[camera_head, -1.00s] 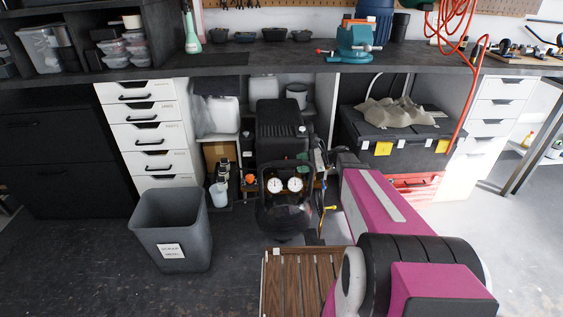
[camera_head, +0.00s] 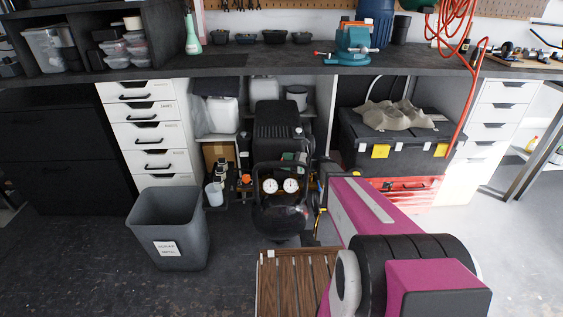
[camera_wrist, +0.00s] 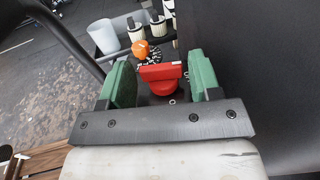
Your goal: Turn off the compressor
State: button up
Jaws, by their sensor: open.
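The compressor (camera_head: 275,140) is black with two round gauges and stands under the bench, left of my arm. In the wrist view a red knob (camera_wrist: 160,76) with a flat raised grip sits on a dark surface. My gripper (camera_wrist: 158,82) has green finger pads, one on each side of the red knob. The fingers are open with a gap to the knob on both sides, and whether they touch it at any point I cannot tell. In the head view the gripper is mostly hidden near the compressor's right side.
A grey bin (camera_head: 170,228) stands on the floor to the left. White drawers (camera_head: 152,130) are behind it. A black toolbox (camera_head: 395,138) sits to the right under the bench. An orange cap (camera_wrist: 140,47) and several small containers lie beyond the knob.

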jog(key=shift+x, duration=1)
jog(key=c, duration=0.6)
jog(key=shift+w+n+g, duration=0.1)
jog(key=shift+n+g, duration=0.3)
jog(key=shift+g, duration=0.2)
jog(key=shift+c, duration=0.2)
jog(key=shift+n+g+y, duration=0.3)
jog(key=shift+n+g, duration=0.1)
jog(key=shift+g, duration=0.3)
jog(key=o, duration=0.6)
jog(key=shift+o, duration=0.2)
jog(key=s+d, duration=0.1)
jog(key=d, duration=0.9)
jog(key=shift+s+d, duration=0.25)
jog(key=shift+d, duration=0.15)
